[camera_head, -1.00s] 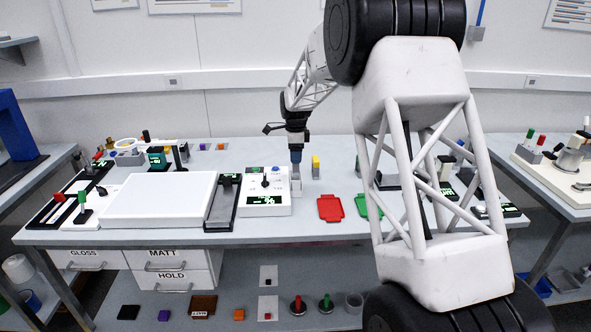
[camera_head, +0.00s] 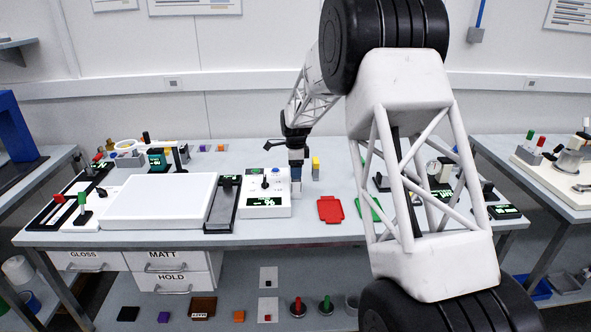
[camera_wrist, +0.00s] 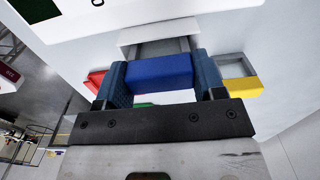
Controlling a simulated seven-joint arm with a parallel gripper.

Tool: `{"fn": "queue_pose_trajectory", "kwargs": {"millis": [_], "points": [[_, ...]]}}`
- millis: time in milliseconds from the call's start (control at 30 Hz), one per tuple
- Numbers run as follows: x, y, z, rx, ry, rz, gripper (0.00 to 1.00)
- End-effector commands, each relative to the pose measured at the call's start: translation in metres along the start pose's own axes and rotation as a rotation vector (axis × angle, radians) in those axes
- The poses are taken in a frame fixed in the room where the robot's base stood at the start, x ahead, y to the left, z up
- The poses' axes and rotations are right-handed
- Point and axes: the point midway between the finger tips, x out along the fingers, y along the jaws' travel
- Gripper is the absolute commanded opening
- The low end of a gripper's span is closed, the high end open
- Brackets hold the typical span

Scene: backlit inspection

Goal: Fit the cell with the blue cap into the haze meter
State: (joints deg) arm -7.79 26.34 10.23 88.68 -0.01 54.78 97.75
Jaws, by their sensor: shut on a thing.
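My gripper (camera_head: 296,176) points down at the right side of a white meter box (camera_head: 282,208) with a lit green display; I take this box to be the haze meter, though no name is legible. In the wrist view, my gripper (camera_wrist: 161,82) is shut on the blue cap (camera_wrist: 158,73) of the cell, one blue finger on each side. The cell's body below the cap is hidden. A pale open-topped socket (camera_wrist: 160,35) shows just beyond the cap. I cannot tell whether the cell is inside it.
A yellow-capped cell (camera_head: 316,167) stands close to the right of my gripper. A red tray (camera_head: 330,209) and a green tray (camera_head: 367,208) lie farther right. A dark narrow tray (camera_head: 222,205) and a large white panel (camera_head: 160,202) are left of the meter.

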Motion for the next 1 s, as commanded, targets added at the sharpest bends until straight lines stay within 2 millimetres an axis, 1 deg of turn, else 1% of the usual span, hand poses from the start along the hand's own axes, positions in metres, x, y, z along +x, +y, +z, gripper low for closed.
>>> {"fn": "queue_pose_trajectory", "kwargs": {"millis": [433,467,600,633,1000], "points": [[0.0034,-0.0001,0.0000,0.000,0.000,0.000,0.25],[0.0038,0.0000,0.0000,0.000,0.000,0.000,0.65],[0.0036,-0.0001,0.0000,0.000,0.000,0.000,0.86],[0.0036,-0.0001,0.0000,0.000,0.000,0.000,0.89],[0.0012,-0.0001,0.0000,0.000,0.000,-0.001,0.89]]}}
